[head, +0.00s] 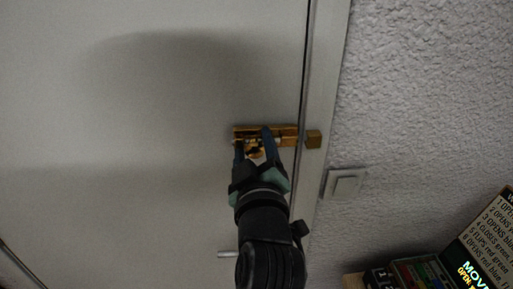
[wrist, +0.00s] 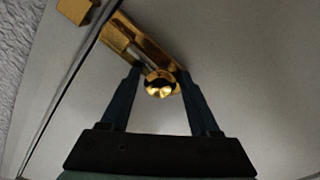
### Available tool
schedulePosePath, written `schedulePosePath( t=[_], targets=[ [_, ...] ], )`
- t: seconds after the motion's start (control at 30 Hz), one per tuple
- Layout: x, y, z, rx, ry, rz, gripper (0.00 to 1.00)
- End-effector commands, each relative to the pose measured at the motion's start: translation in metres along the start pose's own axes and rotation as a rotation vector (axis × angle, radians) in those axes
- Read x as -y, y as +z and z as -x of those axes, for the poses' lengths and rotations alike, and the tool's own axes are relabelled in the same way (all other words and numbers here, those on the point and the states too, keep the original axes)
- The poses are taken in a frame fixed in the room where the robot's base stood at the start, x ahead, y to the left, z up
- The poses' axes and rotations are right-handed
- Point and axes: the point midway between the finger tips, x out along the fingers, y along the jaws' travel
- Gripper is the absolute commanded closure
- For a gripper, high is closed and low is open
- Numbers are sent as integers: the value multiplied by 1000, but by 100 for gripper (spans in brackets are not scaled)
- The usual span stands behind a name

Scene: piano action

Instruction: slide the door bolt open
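A brass door bolt (head: 288,131) is mounted on the pale door near its right edge. Its brass keeper (head: 313,139) sits on the frame, across the narrow gap. My gripper (head: 254,138) is at the bolt, with its two dark fingers apart on either side of the bolt's knob. In the wrist view, the round shiny knob (wrist: 160,86) shows between the fingertips of my gripper (wrist: 158,80), and the bolt body (wrist: 140,45) runs up-left towards the keeper (wrist: 74,10). I cannot tell whether the fingers touch the knob. The gripper partly hides the bolt in the head view.
The door (head: 150,120) is a flat pale panel with a handle (head: 228,254) below the bolt. A light switch (head: 344,184) is on the rough white wall to the right. Boxes and a lettered sign (head: 485,245) stand at the lower right. The door face left of the bolt is clear.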

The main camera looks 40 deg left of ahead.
Motion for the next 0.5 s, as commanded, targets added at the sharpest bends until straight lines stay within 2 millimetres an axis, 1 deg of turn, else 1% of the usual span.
schedulePosePath(
  t=[0.03,0.33,0.43,0.5],
  targets=[
    [0,-4,0,-8,0,1,28],
    [1,0,2,0,-2,4,28],
    [1,2,9,1,0,5,28],
    [2,3,18,2,0,5,28]
  ],
)
